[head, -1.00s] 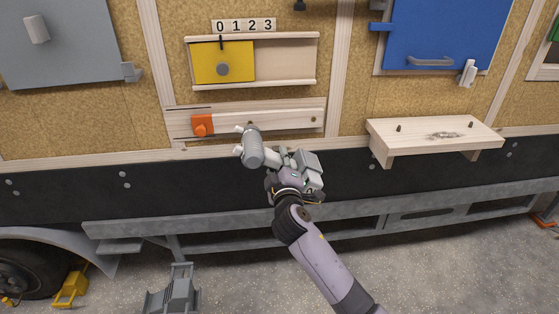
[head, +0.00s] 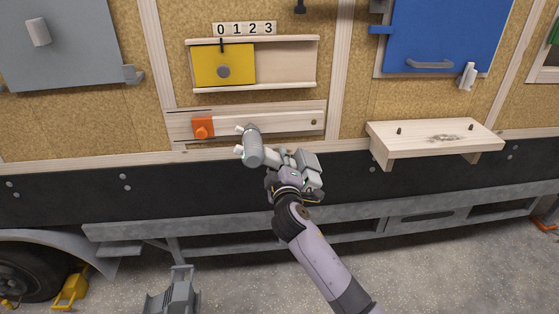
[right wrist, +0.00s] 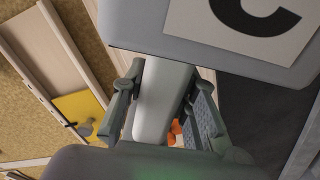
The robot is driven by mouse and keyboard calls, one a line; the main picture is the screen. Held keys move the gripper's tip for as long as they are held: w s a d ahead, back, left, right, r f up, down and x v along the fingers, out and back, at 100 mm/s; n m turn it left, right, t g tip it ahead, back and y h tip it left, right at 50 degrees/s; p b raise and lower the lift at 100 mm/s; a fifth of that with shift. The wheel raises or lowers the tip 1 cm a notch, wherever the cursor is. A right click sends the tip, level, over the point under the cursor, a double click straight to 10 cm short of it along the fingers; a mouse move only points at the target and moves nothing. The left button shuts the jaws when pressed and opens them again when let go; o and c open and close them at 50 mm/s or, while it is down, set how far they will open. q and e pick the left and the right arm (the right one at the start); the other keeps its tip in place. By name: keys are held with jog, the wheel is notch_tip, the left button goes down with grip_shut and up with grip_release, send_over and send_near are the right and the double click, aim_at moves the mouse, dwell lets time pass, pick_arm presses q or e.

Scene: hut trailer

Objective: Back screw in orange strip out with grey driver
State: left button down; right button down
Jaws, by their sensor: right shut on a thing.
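An orange piece (head: 203,127) with a round orange screw head or knob sits at the left of a pale wooden strip (head: 262,120) on the wall. My right gripper (head: 282,158) is shut on the grey driver (head: 254,149), whose thick grey head is just right of and below the orange piece, apart from it in the picture. The right wrist view shows the driver's grey handle (right wrist: 162,97) between the fingers and a grey block marked C above it. A bit of orange (right wrist: 175,128) shows behind the handle. The driver's tip contact cannot be made out. My left gripper is out of view.
Above the strip is a yellow sliding panel (head: 224,65) in a wooden frame. A small wooden shelf (head: 434,135) juts out at right, below a blue door (head: 440,35). A dark beam (head: 80,190) runs below the wall.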

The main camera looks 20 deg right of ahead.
jog(key=shift+s+r, duration=0.3)
jog(key=shift+r, duration=0.15)
dwell(0.5)
jog(key=shift+s+a+f+p, duration=0.2)
jog(key=shift+s+f+p, duration=0.1)
jog(key=shift+p, duration=0.1)
dwell(0.9)
jog(key=shift+w, duration=0.1)
jog(key=shift+d+r, duration=0.1)
jog(key=shift+r, duration=0.05)
dwell(0.7)
